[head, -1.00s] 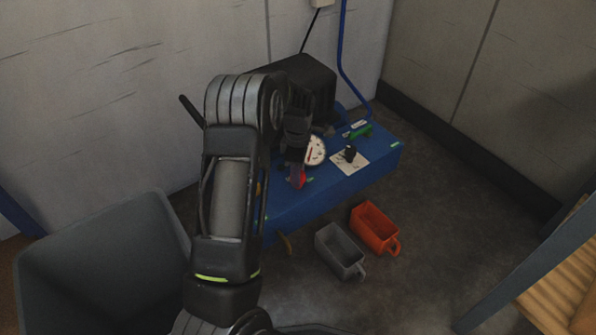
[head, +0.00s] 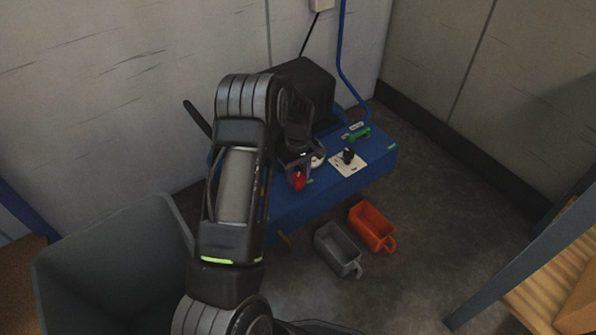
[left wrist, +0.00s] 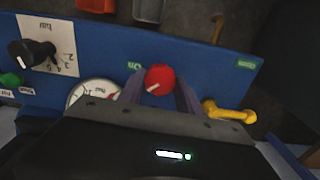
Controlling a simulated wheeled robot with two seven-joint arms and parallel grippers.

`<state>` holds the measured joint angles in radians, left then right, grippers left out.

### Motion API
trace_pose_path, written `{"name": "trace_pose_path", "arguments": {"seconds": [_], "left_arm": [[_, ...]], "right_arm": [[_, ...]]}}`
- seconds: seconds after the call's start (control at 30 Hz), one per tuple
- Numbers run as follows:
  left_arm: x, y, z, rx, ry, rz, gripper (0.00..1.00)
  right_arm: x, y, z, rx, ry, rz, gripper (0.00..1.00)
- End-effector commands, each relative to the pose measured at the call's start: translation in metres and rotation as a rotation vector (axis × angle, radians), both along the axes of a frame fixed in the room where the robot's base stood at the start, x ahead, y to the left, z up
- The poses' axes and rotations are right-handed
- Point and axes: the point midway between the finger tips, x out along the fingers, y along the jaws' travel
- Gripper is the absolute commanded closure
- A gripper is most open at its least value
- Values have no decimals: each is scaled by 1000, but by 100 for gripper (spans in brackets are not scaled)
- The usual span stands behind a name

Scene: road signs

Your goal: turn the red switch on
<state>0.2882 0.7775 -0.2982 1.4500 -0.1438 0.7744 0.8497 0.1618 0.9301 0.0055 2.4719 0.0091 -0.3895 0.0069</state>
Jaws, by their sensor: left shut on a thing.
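In the head view the red switch (head: 299,181) shows at the tip of my left gripper (head: 297,172), and the arm hides part of the panel. My right gripper is not in view.
A black knob (head: 348,156) on a white plate, a green handle (head: 358,134) and a partly hidden gauge (left wrist: 92,93) are on the panel. A yellow lever (left wrist: 229,112) is near the gripper. Grey (head: 339,249) and orange (head: 372,226) scoops lie on the floor.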

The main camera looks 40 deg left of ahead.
Motion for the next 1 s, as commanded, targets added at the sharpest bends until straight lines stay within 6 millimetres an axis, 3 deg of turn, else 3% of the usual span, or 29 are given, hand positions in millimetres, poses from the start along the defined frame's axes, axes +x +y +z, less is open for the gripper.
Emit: {"name": "trace_pose_path", "arguments": {"seconds": [0.6,1.0], "left_arm": [[0,-1,1,-1,0,-562,100],[0,-1,0,-1,0,-740,100]], "right_arm": [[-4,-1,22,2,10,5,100],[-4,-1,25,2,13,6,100]]}}
